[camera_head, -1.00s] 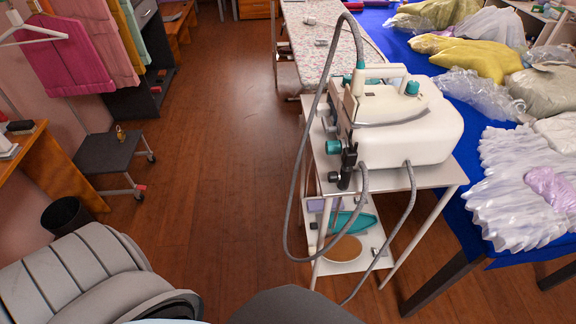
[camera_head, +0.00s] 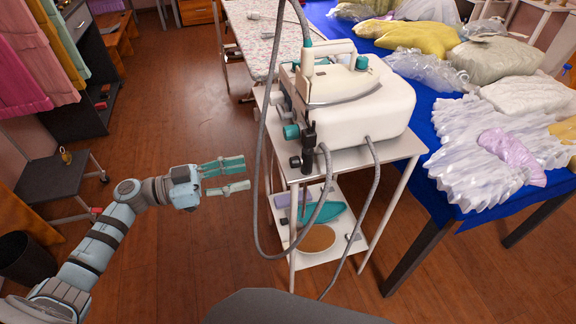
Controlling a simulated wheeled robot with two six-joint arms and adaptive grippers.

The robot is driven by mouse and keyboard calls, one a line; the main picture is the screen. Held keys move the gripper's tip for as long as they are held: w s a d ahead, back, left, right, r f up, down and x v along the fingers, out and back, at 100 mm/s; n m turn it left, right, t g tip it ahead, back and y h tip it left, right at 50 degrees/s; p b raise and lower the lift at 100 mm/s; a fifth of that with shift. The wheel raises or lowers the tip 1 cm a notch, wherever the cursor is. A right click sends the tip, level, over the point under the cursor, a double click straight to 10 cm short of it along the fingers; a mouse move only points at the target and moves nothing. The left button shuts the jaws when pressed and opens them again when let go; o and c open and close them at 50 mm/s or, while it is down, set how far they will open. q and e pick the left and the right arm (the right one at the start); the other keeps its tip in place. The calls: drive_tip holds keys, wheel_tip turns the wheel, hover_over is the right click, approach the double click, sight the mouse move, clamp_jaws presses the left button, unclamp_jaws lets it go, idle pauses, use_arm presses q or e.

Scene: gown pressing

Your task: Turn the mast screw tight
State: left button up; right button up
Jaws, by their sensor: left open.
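A white steam machine (camera_head: 362,115) stands on a white trolley (camera_head: 392,148). On its near left side are a teal knob (camera_head: 291,131) and, below it, a black knob (camera_head: 295,161) beside a black upright fitting (camera_head: 309,140). I cannot tell for certain which of these is the mast screw. My left gripper (camera_head: 246,174) is open and empty, its teal fingers pointing right toward the trolley. In the picture it is left of and a little below the knobs, apart from them. My right gripper is not in view.
A grey hose (camera_head: 259,190) loops down the trolley's left side, between my left gripper and the knobs in the picture. The lower shelf (camera_head: 330,246) holds a teal item. A blue-covered table (camera_head: 437,170) with garments stands right. Wooden floor (camera_head: 190,90) is open at left.

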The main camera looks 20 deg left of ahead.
sight(288, 175)
use_arm(q)
drive_tip(key=x, duration=1.2)
drive_tip(key=shift+w+b, duration=0.15)
drive_tip(key=shift+b, duration=0.15)
clamp_jaws()
